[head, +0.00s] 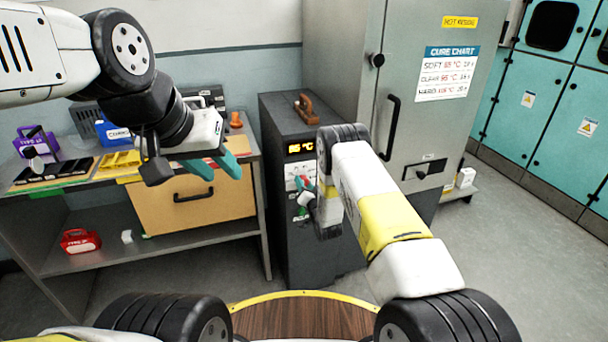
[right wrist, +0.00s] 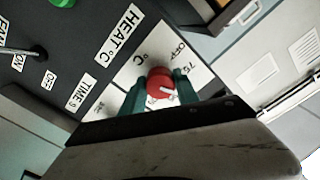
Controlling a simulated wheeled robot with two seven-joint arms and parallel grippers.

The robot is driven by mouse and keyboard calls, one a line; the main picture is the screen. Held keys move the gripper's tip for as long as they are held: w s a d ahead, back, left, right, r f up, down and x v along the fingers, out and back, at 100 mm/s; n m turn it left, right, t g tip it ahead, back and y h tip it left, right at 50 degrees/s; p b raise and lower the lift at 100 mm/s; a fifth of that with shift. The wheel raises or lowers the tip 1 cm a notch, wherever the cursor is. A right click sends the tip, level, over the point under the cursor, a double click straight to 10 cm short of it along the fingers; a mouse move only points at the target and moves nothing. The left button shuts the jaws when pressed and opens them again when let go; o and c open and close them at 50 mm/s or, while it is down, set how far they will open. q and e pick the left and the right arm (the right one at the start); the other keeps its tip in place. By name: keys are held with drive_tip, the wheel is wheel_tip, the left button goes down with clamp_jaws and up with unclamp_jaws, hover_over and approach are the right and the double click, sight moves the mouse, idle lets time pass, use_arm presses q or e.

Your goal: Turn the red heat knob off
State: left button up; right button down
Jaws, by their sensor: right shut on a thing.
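The red heat knob (right wrist: 160,83) sits on a white dial plate in the right wrist view, with OFF and 75 printed near it. Its white mark points to the right in that view, not at the OFF label. My right gripper (right wrist: 158,90) has its two teal fingers on either side of the knob, shut on it. In the head view my right arm reaches to the front of the dark oven control cabinet (head: 284,240), whose display (head: 300,148) reads 85 °C. My left gripper (head: 218,172) is open and empty, in front of the workbench.
A workbench (head: 100,180) with a drawer, trays and a purple case (head: 35,143) stands left. A red case (head: 80,240) lies on its lower shelf. The grey cure cabinet (head: 330,50) with a chart stands behind my right arm. Open floor lies to the right.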

drive_tip(key=n, duration=0.3)
drive_tip(key=shift+n, duration=0.4)
drive_tip(key=n, duration=0.8)
drive_tip(key=shift+n, duration=0.4)
drive_tip(key=shift+d+n, duration=0.1)
drive_tip(key=shift+n, duration=1.4)
drive_tip(key=shift+f, duration=0.1)
drive_tip(key=c, duration=0.9)
unclamp_jaws()
